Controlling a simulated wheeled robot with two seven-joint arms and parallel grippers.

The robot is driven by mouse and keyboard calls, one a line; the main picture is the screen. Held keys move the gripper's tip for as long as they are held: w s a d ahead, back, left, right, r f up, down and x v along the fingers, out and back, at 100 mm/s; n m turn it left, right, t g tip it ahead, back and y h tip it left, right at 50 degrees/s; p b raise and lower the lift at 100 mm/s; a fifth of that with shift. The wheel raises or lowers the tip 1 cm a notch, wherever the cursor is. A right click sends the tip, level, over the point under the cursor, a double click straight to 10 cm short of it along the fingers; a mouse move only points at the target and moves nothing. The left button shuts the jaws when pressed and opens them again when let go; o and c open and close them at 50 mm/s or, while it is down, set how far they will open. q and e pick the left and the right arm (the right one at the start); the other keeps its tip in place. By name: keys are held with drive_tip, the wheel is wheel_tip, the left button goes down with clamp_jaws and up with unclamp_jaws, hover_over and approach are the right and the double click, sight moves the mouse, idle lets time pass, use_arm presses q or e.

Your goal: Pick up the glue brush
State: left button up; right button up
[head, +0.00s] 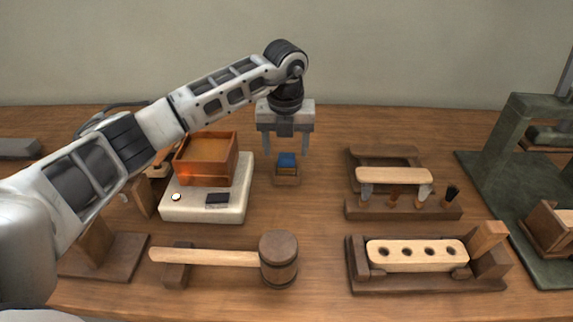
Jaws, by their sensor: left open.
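My left gripper (285,145) is open and points down, its two fingers on either side of a small blue-topped item (287,160). That item sits in a small wooden holder (287,180) behind the middle of the table. The fingers hold nothing, and I cannot tell whether they touch it. I cannot say for sure which thing is the glue brush. Several tufts, one a dark tuft (451,194), stand in a wooden rack (400,211) at the right. Another wooden stand (144,196) at the left is partly hidden by my left arm. My right gripper is out of view.
An open copper-coloured box (207,160) sits on a white scale (215,213). A wooden mallet (279,260) lies in front. A drilled wooden block (417,254) rests in a fixture at front right. A green press (500,150) stands at far right. The middle of the table is clear.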

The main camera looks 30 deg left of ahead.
sight(286, 155)
use_arm(q)
wheel_tip(286, 155, down, 4)
drive_tip(key=shift+w+r, duration=0.1)
drive_tip(key=shift+r, duration=0.05)
drive_tip(key=c, duration=1.1)
drive_tip(key=shift+o, duration=0.2)
drive_tip(key=shift+r, duration=0.1)
